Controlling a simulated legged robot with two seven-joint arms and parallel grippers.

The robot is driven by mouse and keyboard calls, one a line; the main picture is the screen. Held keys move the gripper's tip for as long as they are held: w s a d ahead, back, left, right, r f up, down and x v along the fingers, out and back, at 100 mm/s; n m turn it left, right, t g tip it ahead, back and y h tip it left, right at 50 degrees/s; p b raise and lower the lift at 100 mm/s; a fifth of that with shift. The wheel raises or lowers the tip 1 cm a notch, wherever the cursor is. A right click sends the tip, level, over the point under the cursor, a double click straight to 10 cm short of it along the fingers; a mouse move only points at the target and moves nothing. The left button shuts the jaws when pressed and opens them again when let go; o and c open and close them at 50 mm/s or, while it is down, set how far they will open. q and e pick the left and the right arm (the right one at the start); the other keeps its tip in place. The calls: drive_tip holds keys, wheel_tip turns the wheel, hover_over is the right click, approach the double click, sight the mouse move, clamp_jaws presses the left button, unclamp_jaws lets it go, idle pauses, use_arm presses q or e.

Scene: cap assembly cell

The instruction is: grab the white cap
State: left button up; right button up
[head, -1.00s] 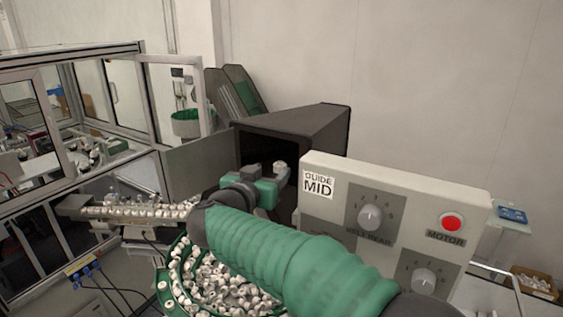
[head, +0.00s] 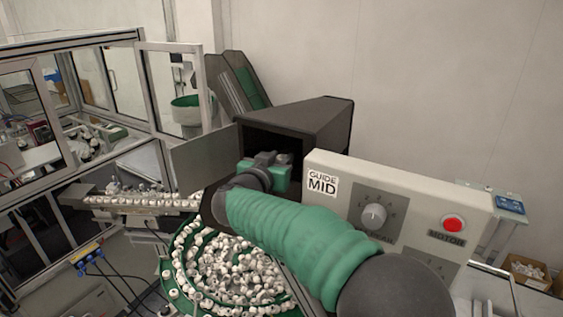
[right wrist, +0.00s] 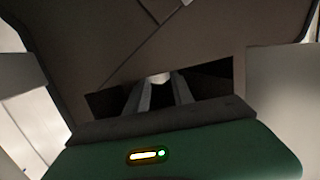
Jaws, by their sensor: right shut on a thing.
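My right gripper (head: 274,158) is at the mouth of the dark hopper, with its green-sleeved arm reaching in from the lower right. In the right wrist view its two fingers are shut on a small white cap (right wrist: 160,77), of which only a bright part shows between the fingertips. In the head view the held cap is hidden. Many loose white caps (head: 243,268) lie in the green-rimmed bowl below the arm. My left gripper is not in view.
The dark hopper (head: 318,122) stands behind the gripper. A control box (head: 405,200) with knobs and a red button is close on the right. A rail (head: 142,212) with a row of white caps runs left from the bowl. A framed glass enclosure (head: 75,45) stands at left.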

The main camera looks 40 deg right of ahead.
drive_tip(key=shift+s, duration=0.25)
